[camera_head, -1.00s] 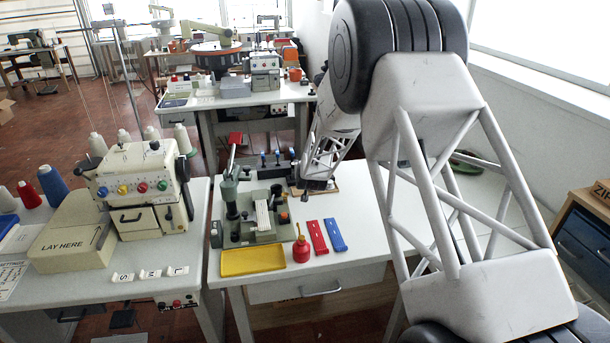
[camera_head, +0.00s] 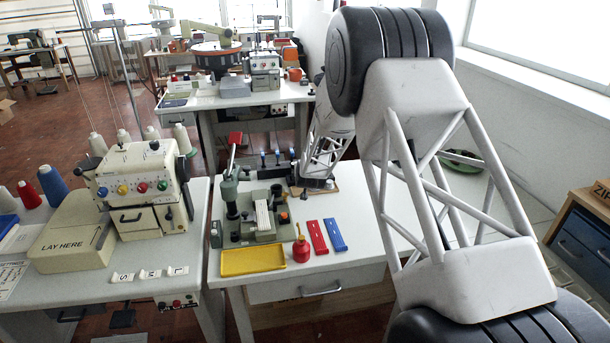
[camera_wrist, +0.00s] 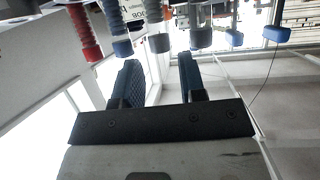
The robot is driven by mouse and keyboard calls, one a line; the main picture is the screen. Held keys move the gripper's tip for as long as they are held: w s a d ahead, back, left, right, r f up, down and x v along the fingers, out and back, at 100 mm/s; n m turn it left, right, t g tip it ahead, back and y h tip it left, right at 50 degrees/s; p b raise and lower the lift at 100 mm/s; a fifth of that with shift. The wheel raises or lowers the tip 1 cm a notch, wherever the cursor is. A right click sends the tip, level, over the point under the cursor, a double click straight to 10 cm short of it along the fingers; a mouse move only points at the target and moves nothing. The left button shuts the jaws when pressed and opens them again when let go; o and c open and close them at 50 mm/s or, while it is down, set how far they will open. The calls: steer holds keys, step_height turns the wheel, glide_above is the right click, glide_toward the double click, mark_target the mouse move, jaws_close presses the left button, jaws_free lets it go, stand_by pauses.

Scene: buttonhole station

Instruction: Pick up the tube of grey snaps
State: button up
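In the wrist view, my gripper (camera_wrist: 160,75) shows two dark ribbed fingers standing apart, with nothing between them. A row of tubes hangs along the top of that view, beyond the fingertips. A grey tube (camera_wrist: 157,25) is roughly ahead of the gap between the fingers, apart from them. To its left are a dark blue-and-grey tube (camera_wrist: 117,28) and a red tube (camera_wrist: 87,35). The upper parts of the tubes are cut off. In the head view the fingertips cannot be made out clearly.
In the head view a green press (camera_head: 245,212) stands on the white table (camera_head: 350,215), with a yellow tray (camera_head: 252,260), a red bottle (camera_head: 301,248), a red strip (camera_head: 318,237) and a blue strip (camera_head: 334,235) in front. Small blue-topped pieces (camera_head: 277,157) stand behind it. The table's right part is clear.

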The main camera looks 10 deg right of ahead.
steer(key=shift+x, duration=2.6)
steer(key=c, duration=0.7)
steer(key=shift+r, duration=0.1)
steer(key=shift+r, duration=0.65)
step_height(320, 180, up, 2)
steer(key=shift+r, duration=0.1)
steer(key=s+r, duration=0.1)
steer(key=s, duration=1.5)
steer(key=shift+a+r, duration=0.2)
steer(key=shift+a, duration=0.1)
